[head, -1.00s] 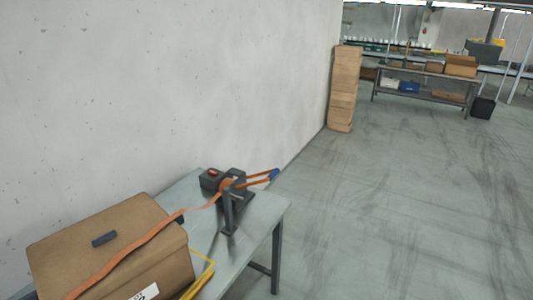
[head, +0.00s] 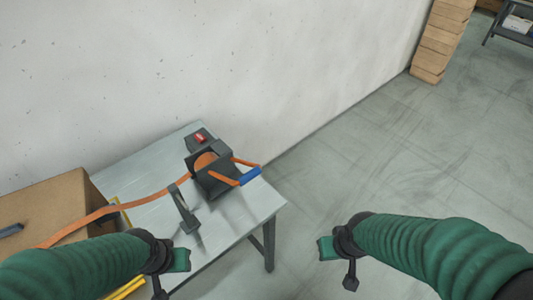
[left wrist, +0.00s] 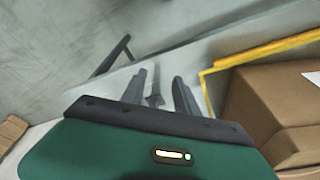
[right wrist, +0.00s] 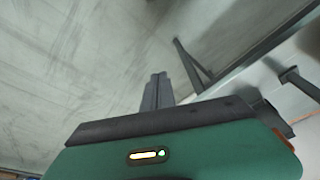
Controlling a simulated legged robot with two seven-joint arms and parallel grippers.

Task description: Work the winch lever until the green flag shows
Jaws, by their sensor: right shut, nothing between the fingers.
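The winch (head: 210,170) stands on the table, with an orange strap on its drum. Its lever has two orange arms (head: 226,180) and a blue grip (head: 250,176), which points right towards the table's edge. A red piece (head: 200,138) shows on the dark box behind the drum; no green shows there. My left gripper (head: 160,290) is low in front of the table, left of the lever. Its fingers stand apart with nothing between them in the left wrist view (left wrist: 160,88). My right gripper (head: 350,282) is over the floor, right of the lever, its fingers together in the right wrist view (right wrist: 156,92).
A cardboard box (head: 50,205) sits at the left, with the strap (head: 130,205) running over it to the winch. A dark upright post (head: 184,210) stands before the winch. The wall (head: 200,60) is close behind. Floor (head: 400,150) at the right is clear; stacked cartons (head: 440,40) stand farther back.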

